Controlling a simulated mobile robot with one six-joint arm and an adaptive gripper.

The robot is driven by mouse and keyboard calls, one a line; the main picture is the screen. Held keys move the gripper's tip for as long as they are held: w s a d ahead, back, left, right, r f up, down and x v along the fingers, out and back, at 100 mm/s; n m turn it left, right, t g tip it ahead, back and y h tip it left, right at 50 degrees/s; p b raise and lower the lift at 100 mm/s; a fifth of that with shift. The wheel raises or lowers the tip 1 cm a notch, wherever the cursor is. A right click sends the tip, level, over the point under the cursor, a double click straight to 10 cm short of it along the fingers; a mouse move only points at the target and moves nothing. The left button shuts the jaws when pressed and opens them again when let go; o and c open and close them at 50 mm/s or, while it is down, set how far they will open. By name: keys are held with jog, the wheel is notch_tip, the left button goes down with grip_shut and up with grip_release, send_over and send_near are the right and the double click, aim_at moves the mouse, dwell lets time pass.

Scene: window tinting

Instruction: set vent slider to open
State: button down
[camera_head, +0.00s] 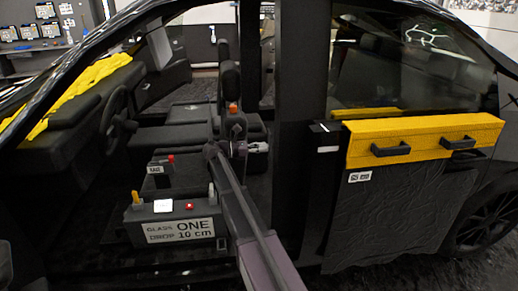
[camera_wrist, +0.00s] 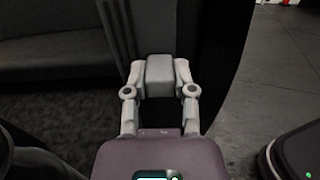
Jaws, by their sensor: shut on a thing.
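My gripper (camera_wrist: 160,85) is shut on a grey rounded block (camera_wrist: 160,76) in the wrist view, with a finger against each side. The block looks like the vent slider's knob, but I cannot read any open or closed mark by it. A dark upright panel with vertical ribs (camera_wrist: 118,30) stands behind it. In the head view my gripper (camera_head: 258,147) is at the end of my arm, inside the car's front door opening, left of the dark pillar. The block is too small to make out there.
The dark door pillar (camera_head: 302,120) stands close right of my gripper. A yellow cover with black handles (camera_head: 425,137) hangs on the rear door.

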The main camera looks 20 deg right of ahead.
aim_at(269, 137)
jog(key=shift+w+d+r+p, duration=0.1)
jog(key=shift+w+r+p, duration=0.05)
jog(key=shift+r+p, duration=0.9)
jog(key=shift+w+r+p, duration=0.15)
jog(key=shift+r+p, duration=0.65)
jog(key=shift+r, duration=0.35)
jog(key=shift+c, duration=2.2)
grip_release()
jog(key=shift+s+f, duration=0.1)
jog(key=shift+s, duration=0.05)
jog(key=shift+a, duration=0.2)
jog(key=shift+a, duration=0.2)
jog(key=v, duration=1.1)
jog(key=shift+a, duration=0.15)
